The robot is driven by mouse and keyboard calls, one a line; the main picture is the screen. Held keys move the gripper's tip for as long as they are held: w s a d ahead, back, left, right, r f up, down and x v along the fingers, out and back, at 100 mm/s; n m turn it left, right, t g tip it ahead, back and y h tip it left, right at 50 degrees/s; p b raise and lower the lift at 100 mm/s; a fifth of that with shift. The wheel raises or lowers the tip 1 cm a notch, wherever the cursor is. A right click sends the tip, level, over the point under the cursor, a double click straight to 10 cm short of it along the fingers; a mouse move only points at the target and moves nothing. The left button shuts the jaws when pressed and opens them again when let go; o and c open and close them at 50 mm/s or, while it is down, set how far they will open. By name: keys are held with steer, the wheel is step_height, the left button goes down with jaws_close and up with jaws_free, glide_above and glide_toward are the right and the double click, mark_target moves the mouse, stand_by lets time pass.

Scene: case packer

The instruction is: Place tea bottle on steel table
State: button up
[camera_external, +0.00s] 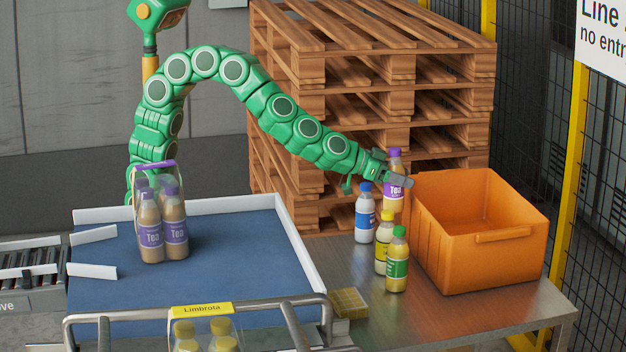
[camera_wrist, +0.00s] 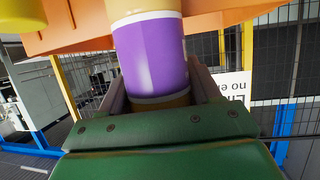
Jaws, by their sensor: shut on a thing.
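My green arm reaches over from the left, and my gripper (camera_external: 398,181) is shut on a tea bottle (camera_external: 394,160) with a purple cap and purple label. In the wrist view the purple label of the tea bottle (camera_wrist: 152,55) fills the space between the jaws. The bottle is upright beside the left wall of the orange crate, over the back part of the steel table (camera_external: 440,318).
A white bottle with a blue cap (camera_external: 364,215), a yellow-capped bottle (camera_external: 383,245) and a green-capped bottle (camera_external: 397,262) stand close by. The orange crate (camera_external: 480,250) stands right. Wooden pallets (camera_external: 290,120) rise behind. A pack of tea bottles (camera_external: 163,225) stands on the blue surface.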

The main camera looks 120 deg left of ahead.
mark_target(394, 193)
steer(key=shift+n+g+y, duration=0.6)
steer(key=shift+n+g, duration=0.1)
steer(key=f, duration=0.1)
steer(key=s+f, duration=0.1)
steer(key=f, duration=0.1)
steer(key=s+a+f, duration=0.1)
steer(key=f, duration=0.1)
steer(key=shift+s+f, duration=0.1)
steer(key=shift+f, duration=4.2)
steer(key=shift+f, duration=0.1)
steer(key=o, duration=1.3)
steer(key=shift+c, duration=0.2)
steer(key=shift+s+d, duration=0.1)
step_height(394, 193, up, 8)
steer(key=s+d, duration=0.1)
steer(key=shift+s+d+r, duration=0.2)
steer(key=shift+s+d, duration=0.2)
